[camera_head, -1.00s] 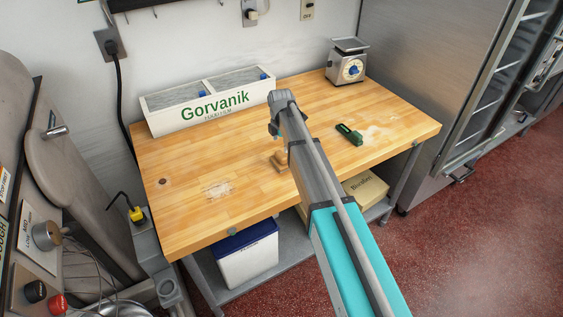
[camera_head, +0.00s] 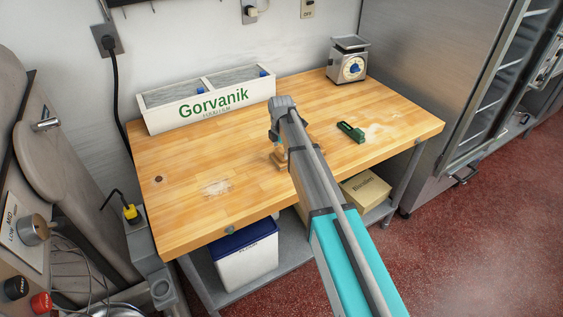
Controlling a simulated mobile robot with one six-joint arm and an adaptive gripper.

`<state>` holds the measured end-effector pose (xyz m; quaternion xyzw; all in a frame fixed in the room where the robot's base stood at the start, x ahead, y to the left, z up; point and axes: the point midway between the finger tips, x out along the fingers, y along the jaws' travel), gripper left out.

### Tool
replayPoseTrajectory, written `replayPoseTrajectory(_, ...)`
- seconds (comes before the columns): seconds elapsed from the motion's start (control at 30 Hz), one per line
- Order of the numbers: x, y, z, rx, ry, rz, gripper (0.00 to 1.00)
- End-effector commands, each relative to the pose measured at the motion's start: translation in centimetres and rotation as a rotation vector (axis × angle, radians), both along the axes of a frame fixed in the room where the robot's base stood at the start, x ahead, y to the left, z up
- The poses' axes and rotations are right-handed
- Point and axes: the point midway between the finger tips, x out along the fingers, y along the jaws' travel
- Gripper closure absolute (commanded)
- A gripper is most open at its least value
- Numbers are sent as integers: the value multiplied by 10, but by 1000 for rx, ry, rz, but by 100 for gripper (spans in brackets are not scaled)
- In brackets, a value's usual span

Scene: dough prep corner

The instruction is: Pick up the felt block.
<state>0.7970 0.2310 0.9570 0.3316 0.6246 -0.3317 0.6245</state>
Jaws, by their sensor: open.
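The jaws point down, are open, and are partly hidden by my own arm. A small light-brown wooden item (camera_head: 279,159) sits just below the gripper in the picture, partly covered by my arm, so its full shape is hidden.
A white two-part bin marked Gorvanik (camera_head: 211,109) stands at the back left of the worktop (camera_head: 185,215). A scale (camera_head: 348,62) with a blue-centred dial stands at the back right. Flour patches lie at left and right. A steel cabinet (camera_head: 415,70) flanks the right side.

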Motion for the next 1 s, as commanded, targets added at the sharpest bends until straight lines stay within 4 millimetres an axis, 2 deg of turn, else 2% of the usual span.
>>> replayPoseTrajectory(0.1,0,0,-5,0,0,0,0)
replayPoseTrajectory(0.7,0,0,-5,0,0,0,0)
replayPoseTrajectory(0.77,0,0,-5,0,0,0,7)
replayPoseTrajectory(1.0,0,0,-5,0,0,0,52)
